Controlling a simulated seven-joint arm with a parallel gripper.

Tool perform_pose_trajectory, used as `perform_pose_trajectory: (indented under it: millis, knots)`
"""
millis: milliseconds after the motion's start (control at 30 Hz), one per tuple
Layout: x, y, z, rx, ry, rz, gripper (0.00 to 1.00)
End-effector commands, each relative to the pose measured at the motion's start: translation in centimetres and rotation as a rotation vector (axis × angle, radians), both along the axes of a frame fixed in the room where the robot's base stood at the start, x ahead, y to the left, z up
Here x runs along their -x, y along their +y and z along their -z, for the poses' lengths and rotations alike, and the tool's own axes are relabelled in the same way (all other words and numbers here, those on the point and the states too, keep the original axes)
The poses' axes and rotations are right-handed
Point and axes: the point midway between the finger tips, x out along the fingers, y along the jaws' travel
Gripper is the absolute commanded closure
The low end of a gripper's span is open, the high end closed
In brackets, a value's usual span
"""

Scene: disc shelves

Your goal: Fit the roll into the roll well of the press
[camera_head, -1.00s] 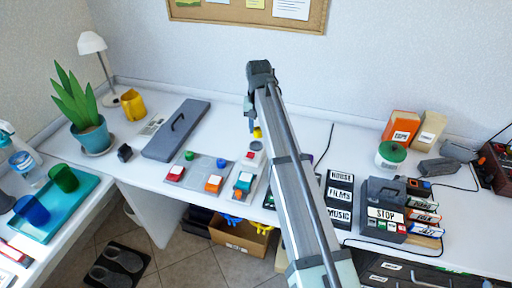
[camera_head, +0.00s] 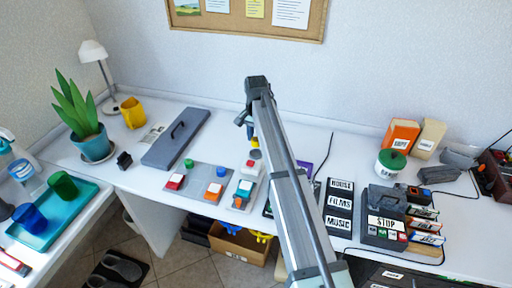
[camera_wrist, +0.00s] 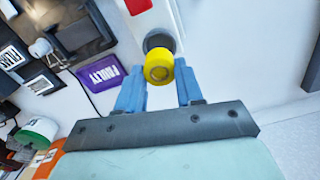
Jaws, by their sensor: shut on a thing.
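The yellow roll (camera_wrist: 159,68) is between the blue fingertips of my gripper (camera_wrist: 159,78) in the wrist view, its round end facing the camera. My gripper is shut on it. A dark round part (camera_wrist: 158,41) shows just beyond the roll, at the end of a pale body with a red patch (camera_wrist: 138,5); it looks like the press and its well. I cannot tell whether the roll touches it. In the head view the roll (camera_head: 254,142) is small under my gripper (camera_head: 251,128), just above the press (camera_head: 250,170), partly hidden by my arm.
A grey panel with coloured blocks (camera_head: 198,184) lies left of the press. A long grey lidded box (camera_head: 176,138) lies behind it. A purple card (camera_wrist: 100,73) lies nearby. Labelled black trays (camera_head: 340,207) and a STOP machine (camera_head: 385,218) stand at the right.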

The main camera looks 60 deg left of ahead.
Motion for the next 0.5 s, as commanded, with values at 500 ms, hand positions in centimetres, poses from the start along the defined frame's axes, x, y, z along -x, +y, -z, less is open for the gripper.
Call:
perform_pose_trajectory:
  millis: [500]
  knots:
    - [0.0, 0.0, 4.9, 0.000, 0.000, -0.001, 0.93]
